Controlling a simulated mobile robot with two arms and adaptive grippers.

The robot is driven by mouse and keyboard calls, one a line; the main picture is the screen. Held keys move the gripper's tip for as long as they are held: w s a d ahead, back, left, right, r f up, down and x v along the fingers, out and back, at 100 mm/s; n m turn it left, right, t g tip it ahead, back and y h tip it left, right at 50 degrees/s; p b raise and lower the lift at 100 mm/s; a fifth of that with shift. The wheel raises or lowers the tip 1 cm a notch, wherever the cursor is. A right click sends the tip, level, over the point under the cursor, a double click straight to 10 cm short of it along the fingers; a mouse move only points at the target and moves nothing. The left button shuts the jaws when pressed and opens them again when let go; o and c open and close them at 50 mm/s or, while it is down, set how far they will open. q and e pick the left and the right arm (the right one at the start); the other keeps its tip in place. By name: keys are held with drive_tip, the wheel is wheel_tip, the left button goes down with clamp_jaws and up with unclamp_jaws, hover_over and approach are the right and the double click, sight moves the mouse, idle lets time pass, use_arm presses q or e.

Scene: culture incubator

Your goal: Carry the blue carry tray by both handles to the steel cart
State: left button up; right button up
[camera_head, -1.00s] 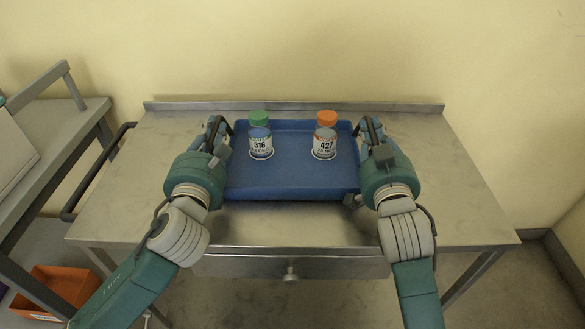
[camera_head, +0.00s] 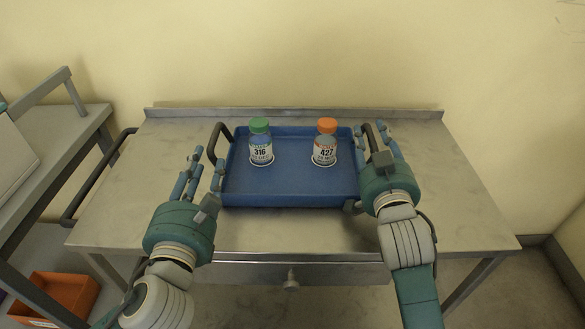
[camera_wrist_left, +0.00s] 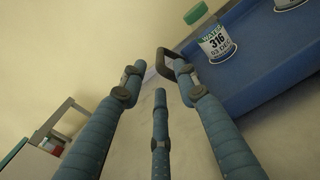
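My left gripper (camera_head: 205,161) is open and empty, just front-left of the tray's dark left handle (camera_head: 216,136). In the left wrist view its fingers (camera_wrist_left: 158,76) are spread, with the handle (camera_wrist_left: 168,62) beyond the right fingertip. My right gripper (camera_head: 376,141) is at the right handle (camera_head: 370,134), with its fingers spread on either side of it.
A wall stands behind.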

use_arm(q)
drive_tip(key=shift+s, duration=1.1)
use_arm(e)
drive_tip(key=shift+s, duration=0.2)
drive_tip(key=s, duration=1.1)
drive_tip(key=shift+s, duration=0.35)
use_arm(q)
drive_tip(key=shift+f, duration=0.1)
use_arm(e)
drive_tip(key=shift+f, duration=0.1)
